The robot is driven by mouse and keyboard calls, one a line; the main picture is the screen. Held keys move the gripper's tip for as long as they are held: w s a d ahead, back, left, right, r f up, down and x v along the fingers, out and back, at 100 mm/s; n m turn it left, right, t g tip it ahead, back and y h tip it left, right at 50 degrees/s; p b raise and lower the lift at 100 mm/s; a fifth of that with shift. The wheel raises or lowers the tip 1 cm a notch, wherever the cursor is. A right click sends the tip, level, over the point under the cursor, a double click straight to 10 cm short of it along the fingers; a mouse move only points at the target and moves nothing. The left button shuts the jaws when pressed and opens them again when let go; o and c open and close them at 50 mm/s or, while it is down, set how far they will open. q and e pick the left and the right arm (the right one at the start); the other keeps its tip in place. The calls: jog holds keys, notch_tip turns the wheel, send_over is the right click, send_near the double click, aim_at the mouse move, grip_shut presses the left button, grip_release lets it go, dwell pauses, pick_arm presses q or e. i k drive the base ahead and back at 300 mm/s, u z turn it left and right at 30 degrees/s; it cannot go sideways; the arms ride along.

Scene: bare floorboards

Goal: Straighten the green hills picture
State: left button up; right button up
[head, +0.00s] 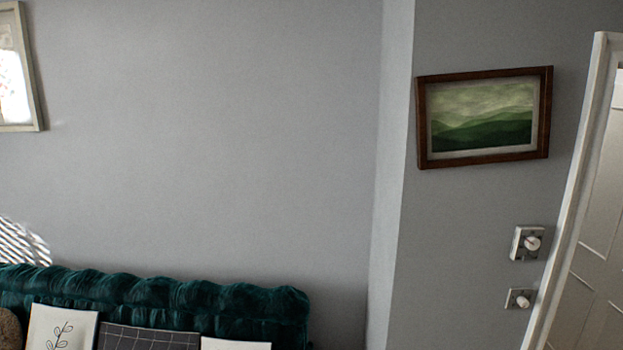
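The green hills picture (482,116) hangs on the grey wall at the right in the head view. It has a dark brown wooden frame, a pale mount and a painting of green hills under a cloudy sky. Its top and bottom edges slope, with the right end higher than the left. Part of this slope may come from the camera's angle; I cannot tell how much. Neither my left nor my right gripper is in view, and nothing touches the picture.
A wall corner (389,180) juts out left of the picture. Below it are two wall fittings with knobs (527,243) (520,299). A white door frame (573,200) stands at the right. A green tufted sofa (200,298) with cushions is at lower left. Another framed picture (35,75) hangs at upper left.

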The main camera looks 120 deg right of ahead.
aim_at(493, 116)
jog(key=z, duration=4.1)
